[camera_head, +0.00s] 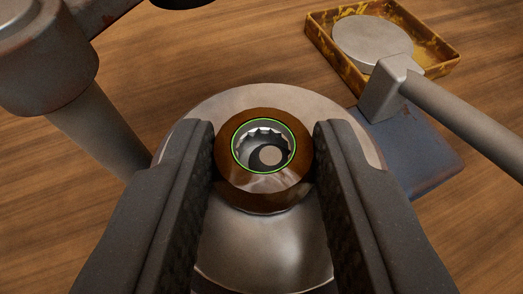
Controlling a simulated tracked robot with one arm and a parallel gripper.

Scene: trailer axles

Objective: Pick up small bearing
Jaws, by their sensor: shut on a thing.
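The small bearing (265,193) is a brown-orange ring with a bright green inner edge and a toothed, silvery inside. It is in the middle of the camera_head view, between the two dark fingers of my gripper (264,158). The fingers are shut on its left and right sides. Behind and below it is a large rounded grey metal part (262,245), partly hidden by the bearing and fingers. I cannot tell whether the bearing touches this metal part.
A grey hammer-like tool (440,108) lies at the right over a blue-grey plate (438,158). A yellow-brown tray (440,62) holding a round grey disc (372,42) is at the upper right. A thick grey metal post (95,130) stands at the left. Bare wooden tabletop (225,45) shows between.

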